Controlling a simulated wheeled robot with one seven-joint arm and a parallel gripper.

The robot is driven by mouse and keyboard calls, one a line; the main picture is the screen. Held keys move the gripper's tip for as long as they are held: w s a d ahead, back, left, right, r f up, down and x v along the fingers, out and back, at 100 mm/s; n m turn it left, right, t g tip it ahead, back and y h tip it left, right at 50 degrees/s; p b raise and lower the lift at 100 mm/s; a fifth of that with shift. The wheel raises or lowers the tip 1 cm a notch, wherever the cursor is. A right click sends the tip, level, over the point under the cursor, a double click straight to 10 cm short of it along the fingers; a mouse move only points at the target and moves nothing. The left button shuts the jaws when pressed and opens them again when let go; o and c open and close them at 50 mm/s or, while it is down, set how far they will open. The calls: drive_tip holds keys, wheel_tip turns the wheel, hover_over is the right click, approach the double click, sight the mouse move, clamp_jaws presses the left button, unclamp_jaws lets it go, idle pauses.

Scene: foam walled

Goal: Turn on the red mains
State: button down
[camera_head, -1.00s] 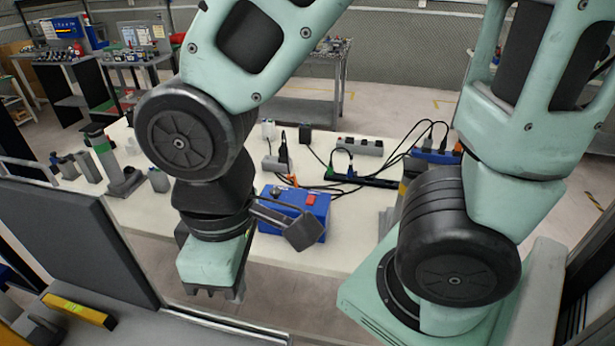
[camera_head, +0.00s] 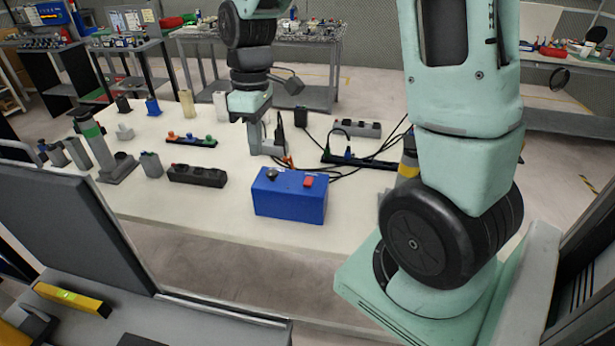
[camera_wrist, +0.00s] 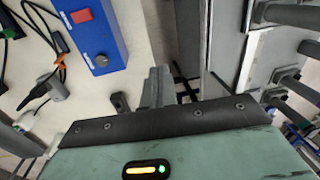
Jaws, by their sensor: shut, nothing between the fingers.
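A blue box (camera_head: 290,203) stands on the near part of the white table. It has a red switch (camera_head: 308,182) and a dark round knob (camera_head: 272,174) on top. In the wrist view the red switch (camera_wrist: 81,15) and the knob (camera_wrist: 101,60) show at the upper left, apart from my fingers. My gripper (camera_wrist: 157,85) is shut and empty. In the head view my gripper (camera_head: 247,119) is beyond the box and a little to its left, not touching it. Whether the switch is on cannot be told.
A black strip (camera_head: 197,176) and a strip with coloured knobs (camera_head: 192,140) lie left of the box. Black cables and a power strip (camera_head: 350,160) lie behind it. A grey panel (camera_head: 75,225) rises at the left front. The white table (camera_head: 200,215) is clear in front.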

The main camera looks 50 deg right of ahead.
hover_over(307, 183)
drive_tip(key=w+d, duration=0.1)
drive_tip(key=d, duration=0.2)
wheel_tip(307, 183, down, 2)
drive_tip(key=f, duration=0.1)
drive_tip(key=shift+w+a+r+b, duration=0.2)
drive_tip(key=shift+r+b, duration=0.05)
drive_tip(key=shift+b, duration=0.1)
drive_tip(key=shift+m, duration=0.3)
drive_tip(key=f+p, duration=0.1)
drive_tip(key=f, duration=0.3)
drive_tip(key=a+f, duration=0.1)
drive_tip(key=f, duration=0.4)
drive_tip(key=s+a+f+p, duration=0.1)
drive_tip(key=f, duration=0.3)
drive_tip(key=shift+f+p, duration=0.3)
drive_tip(key=shift+f, duration=0.1)
